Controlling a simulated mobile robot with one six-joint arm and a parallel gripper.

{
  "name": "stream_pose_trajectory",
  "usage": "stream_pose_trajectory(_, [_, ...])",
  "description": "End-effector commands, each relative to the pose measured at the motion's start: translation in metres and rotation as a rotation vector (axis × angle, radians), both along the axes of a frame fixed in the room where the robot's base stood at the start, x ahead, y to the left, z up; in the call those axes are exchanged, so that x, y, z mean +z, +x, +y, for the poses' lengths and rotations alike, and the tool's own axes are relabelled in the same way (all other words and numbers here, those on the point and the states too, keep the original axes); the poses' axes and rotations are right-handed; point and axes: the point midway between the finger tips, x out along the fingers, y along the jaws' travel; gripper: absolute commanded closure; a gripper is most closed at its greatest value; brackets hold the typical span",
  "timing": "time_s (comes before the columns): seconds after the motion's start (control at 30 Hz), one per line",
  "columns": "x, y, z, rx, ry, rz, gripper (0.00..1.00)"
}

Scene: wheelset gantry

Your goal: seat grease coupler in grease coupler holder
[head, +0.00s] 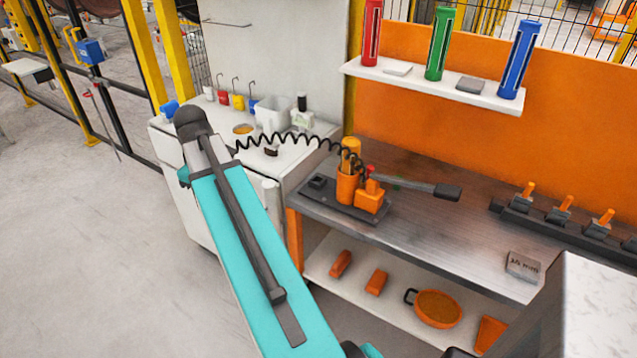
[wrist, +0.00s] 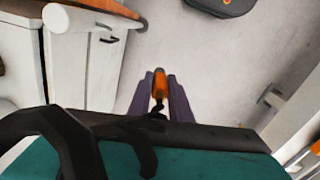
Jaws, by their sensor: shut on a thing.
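In the wrist view my gripper (wrist: 160,92) has its two purple-grey fingers closed around the orange grease coupler (wrist: 159,80). A dark hose runs from the coupler's near end. In the head view the gripper and coupler are hidden behind my teal arm. A black coiled hose (head: 300,138) stretches from behind my arm to the orange grease pump (head: 347,186) on the steel bench. A small dark block (head: 318,181) on the pump's dark base plate may be the grease coupler holder. The coupler is apart from it.
A white cabinet (head: 215,215) with cups, hooks and bottles stands left of the steel bench (head: 440,225). The pump's lever (head: 415,185) sticks out right. A shelf (head: 430,85) holds red, green and blue tubes. Open floor (head: 75,240) lies left.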

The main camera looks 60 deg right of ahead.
Motion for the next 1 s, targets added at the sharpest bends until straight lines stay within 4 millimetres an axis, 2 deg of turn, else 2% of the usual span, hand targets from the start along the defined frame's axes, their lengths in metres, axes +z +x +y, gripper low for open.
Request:
stream_pose_trajectory(0.1, [0.004, -0.024, -0.027, -0.044, -0.001, -0.001, 1.00])
stream_pose_trajectory(0.5, [0.014, -0.102, -0.099, -0.173, 0.000, 0.000, 1.00])
stream_pose_trajectory(0.8, [0.021, -0.166, -0.140, -0.265, -0.001, -0.001, 1.00])
stream_pose_trajectory(1.0, [0.024, -0.195, -0.155, -0.306, -0.001, -0.001, 1.00])
